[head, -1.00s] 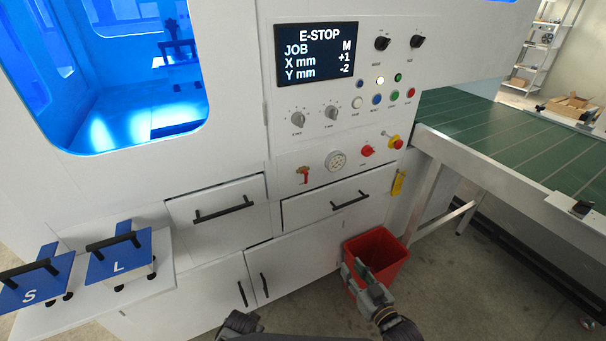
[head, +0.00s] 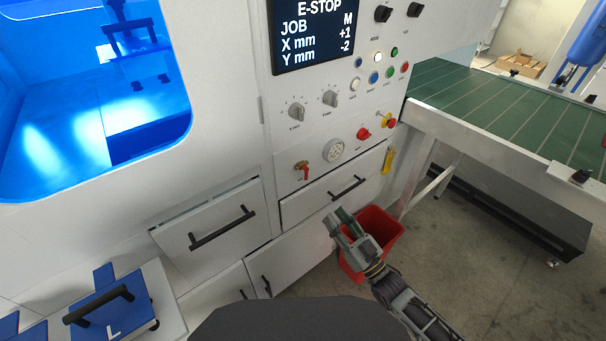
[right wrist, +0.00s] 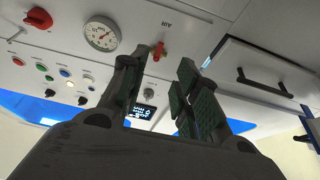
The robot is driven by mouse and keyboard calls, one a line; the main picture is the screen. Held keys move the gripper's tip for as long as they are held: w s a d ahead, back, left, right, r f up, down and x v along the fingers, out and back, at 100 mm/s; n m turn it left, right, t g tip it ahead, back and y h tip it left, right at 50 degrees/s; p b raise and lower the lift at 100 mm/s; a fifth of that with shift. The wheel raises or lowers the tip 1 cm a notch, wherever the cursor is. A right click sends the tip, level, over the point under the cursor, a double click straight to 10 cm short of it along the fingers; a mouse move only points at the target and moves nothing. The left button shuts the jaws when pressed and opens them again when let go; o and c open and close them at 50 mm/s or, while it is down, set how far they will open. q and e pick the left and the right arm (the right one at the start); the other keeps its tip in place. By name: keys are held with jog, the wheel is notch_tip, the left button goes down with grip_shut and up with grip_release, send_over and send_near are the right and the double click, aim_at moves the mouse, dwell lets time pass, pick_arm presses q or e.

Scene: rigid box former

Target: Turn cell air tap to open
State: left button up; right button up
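The cell air tap (head: 302,168) is a brass valve with a red lever on the white front panel, left of a round gauge (head: 334,151). Its lever hangs roughly downward in the head view. In the upside-down right wrist view the red tap (right wrist: 157,50) shows under an "AIR" label, beyond the fingers. My right gripper (head: 338,219) is below and right of the tap, in front of the lower drawer and apart from the tap. Its fingers (right wrist: 163,68) are spread with nothing between them. My left gripper is out of view.
A red bin (head: 385,226) stands on the floor behind my right gripper. Drawer handles (head: 347,188) stick out below the tap. A red knob (head: 363,133) and a red-and-yellow emergency stop (head: 389,122) sit right of the gauge. A green conveyor (head: 480,105) is at the right.

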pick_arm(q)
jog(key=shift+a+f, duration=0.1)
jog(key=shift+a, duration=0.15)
pick_arm(e)
jog(key=shift+a+r, duration=0.1)
jog(key=shift+r, duration=0.15)
jog(key=shift+w+a, duration=0.1)
jog(key=shift+w, duration=0.05)
send_near(307, 177)
jog(key=w, duration=0.1)
jog(key=x, duration=0.4)
jog(key=shift+s+a, duration=0.2)
jog(key=shift+s, duration=0.05)
jog(key=shift+b+x, duration=0.4)
jog(key=shift+x, duration=1.65)
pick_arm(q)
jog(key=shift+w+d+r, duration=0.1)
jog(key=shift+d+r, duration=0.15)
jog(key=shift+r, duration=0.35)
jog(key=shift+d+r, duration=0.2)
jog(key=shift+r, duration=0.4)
pick_arm(e)
jog(key=shift+w+a+r, duration=0.1)
jog(key=shift+r, duration=0.05)
